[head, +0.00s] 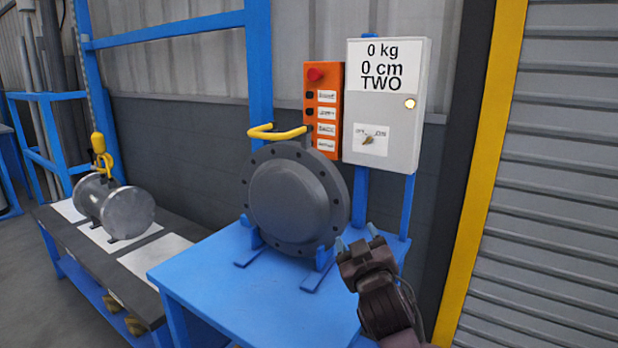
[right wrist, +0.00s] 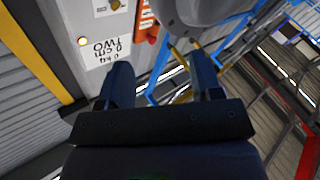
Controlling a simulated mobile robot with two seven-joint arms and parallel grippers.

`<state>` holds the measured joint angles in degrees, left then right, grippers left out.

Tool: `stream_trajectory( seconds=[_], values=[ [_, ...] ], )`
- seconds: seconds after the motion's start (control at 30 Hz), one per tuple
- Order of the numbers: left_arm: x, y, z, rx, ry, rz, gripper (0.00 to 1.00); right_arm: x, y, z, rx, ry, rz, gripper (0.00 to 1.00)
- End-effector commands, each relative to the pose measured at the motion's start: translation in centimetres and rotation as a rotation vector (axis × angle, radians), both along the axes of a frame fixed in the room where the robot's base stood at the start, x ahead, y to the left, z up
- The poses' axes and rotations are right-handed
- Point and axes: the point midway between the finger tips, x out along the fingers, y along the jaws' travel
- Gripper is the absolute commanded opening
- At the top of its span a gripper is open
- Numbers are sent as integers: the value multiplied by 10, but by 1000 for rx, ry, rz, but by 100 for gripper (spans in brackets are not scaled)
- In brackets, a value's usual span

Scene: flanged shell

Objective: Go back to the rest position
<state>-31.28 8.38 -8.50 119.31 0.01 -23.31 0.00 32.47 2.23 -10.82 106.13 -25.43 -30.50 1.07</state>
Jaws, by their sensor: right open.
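My right gripper (head: 362,246) is raised in front of the blue table's right side, to the right of the flanged shell. In the right wrist view its two fingers (right wrist: 162,80) stand apart with nothing between them. The dark grey flanged shell (head: 290,195) stands upright in blue supports on the blue table (head: 205,270). A yellow handle (head: 277,132) shows at its top. Part of the shell also shows in the right wrist view (right wrist: 195,15), beyond the fingers. My left gripper is in neither view.
A grey control box (head: 385,110) reads "0 kg 0 cm TWO", with an orange button panel (head: 322,120) beside it. At left, a metal cylinder (head: 125,212) lies on a dark bench (head: 75,250) below a yellow hook (head: 100,150). A ribbed shutter (head: 560,180) closes the right side.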

Motion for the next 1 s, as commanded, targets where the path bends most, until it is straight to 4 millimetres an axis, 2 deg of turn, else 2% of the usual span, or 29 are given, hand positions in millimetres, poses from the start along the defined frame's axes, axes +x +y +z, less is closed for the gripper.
stream_trajectory(
  seconds=[0.03, 0.2, 0.47, 0.67, 1.0],
  values=[
    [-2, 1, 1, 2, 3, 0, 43, -12, -11, -18, 27, 30, 10, 60],
    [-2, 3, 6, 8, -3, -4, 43, -51, -40, -74, 118, 124, 34, 60],
    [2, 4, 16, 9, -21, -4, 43, -124, -84, -153, 233, 276, 22, 60],
    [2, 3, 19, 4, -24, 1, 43, -192, -116, -207, 299, 404, -22, 60],
    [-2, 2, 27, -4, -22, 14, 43, -325, -164, -287, 310, 651, -149, 60]
  ],
)
